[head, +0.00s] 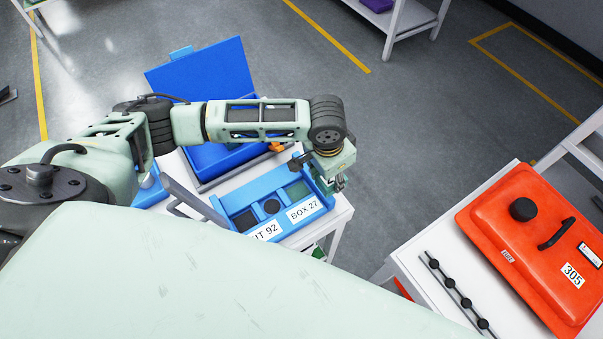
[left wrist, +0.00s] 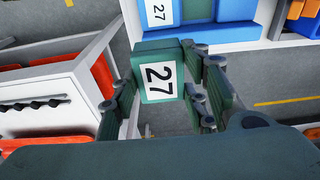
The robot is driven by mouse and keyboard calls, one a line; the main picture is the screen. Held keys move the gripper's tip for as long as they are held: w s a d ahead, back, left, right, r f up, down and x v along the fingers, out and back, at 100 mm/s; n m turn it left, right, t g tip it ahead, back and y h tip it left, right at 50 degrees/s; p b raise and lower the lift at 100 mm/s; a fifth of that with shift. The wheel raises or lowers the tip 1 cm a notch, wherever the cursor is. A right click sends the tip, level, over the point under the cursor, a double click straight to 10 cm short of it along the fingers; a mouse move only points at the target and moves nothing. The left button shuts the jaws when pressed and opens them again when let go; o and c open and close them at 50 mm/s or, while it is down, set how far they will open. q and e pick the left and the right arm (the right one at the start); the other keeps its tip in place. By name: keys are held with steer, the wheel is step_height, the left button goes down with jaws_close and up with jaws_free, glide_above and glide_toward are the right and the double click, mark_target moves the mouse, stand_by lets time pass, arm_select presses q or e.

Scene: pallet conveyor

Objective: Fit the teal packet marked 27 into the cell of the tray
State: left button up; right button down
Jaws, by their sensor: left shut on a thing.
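The teal packet (left wrist: 140,66) carries a white label reading 27. My left gripper (left wrist: 162,84) is shut on it, with fingers on both sides. In the head view my left gripper (head: 338,182) hangs at the right end of the blue tray (head: 318,209), beside the part labelled BOX 27; the packet is hard to make out there. The tray has dark round and square cells and a greenish cell (head: 298,190) above the BOX 27 label. My right gripper is not seen.
The tray sits on a white table (head: 335,217). A blue box with a raised lid (head: 205,72) stands behind it, partly hidden by my arm. A red case marked 305 (head: 520,225) lies on another white table at right. Grey floor lies between the tables.

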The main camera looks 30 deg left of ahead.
arm_select(q)
steer(key=a+f+b, duration=0.1)
steer(key=a+b, duration=0.1)
steer(key=a+f+b, duration=0.2)
steer(key=a, duration=0.1)
steer(key=s+a+f+b, duration=0.1)
steer(key=a+f+b, duration=0.1)
steer(key=a, duration=0.1)
steer(key=shift+a+f, duration=0.25)
steer(key=shift+a+f+b, duration=0.1)
steer(key=shift+a+b, duration=0.2)
steer(key=shift+b, duration=0.1)
step_height(320, 180, down, 4)
steer(key=b, duration=0.5)
steer(key=shift+f, duration=0.2)
steer(key=o, duration=1.2)
